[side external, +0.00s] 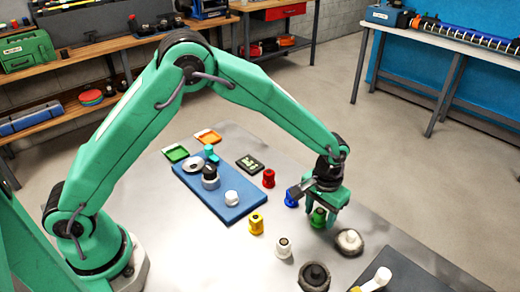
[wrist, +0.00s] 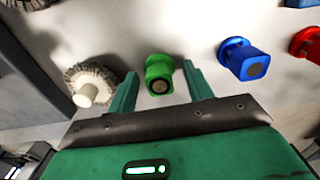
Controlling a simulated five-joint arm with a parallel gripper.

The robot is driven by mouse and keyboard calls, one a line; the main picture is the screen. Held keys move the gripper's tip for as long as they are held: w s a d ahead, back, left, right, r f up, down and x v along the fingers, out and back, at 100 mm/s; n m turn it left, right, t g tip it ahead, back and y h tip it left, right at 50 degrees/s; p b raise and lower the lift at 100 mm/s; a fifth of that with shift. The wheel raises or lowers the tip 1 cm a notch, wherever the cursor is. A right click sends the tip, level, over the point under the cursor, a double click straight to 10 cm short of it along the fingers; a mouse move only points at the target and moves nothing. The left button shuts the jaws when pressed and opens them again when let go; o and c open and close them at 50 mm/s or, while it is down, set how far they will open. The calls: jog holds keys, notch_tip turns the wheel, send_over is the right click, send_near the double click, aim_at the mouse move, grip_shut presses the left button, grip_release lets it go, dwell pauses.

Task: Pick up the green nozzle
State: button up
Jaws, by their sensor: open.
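The green nozzle (wrist: 160,72) stands on the grey table, between the two open fingers of my gripper (wrist: 160,90) in the wrist view. A gap shows on each side of it, so the fingers do not visibly grip it. In the side view the green nozzle (side external: 318,217) shows under my gripper (side external: 321,212), partly covered by the fingers. I cannot tell the exact height of the fingertips over the table.
A blue nozzle (wrist: 243,60) and a red nozzle (wrist: 306,44) stand to the right in the wrist view. A round brush (wrist: 92,84) is close on the left. A yellow nozzle (side external: 256,223), a white nozzle (side external: 283,248) and a blue mat (side external: 222,203) also lie around.

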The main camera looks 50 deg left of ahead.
aim_at(321, 211)
jog(key=shift+f, duration=0.1)
dwell(0.4)
jog(key=c, duration=1.1)
jog(key=shift+r, duration=0.85)
notch_tip(321, 211, up, 2)
jog(key=shift+r, duration=0.2)
jog(key=s+d+r, duration=0.2)
jog(key=s, duration=0.1)
jog(key=s+d+r, duration=0.2)
jog(key=s, duration=0.1)
jog(key=s+d+r, duration=0.2)
jog(key=s+r, duration=0.1)
jog(key=shift+s+d, duration=0.25)
jog(key=shift+s, duration=0.1)
jog(key=shift+w+a, duration=0.1)
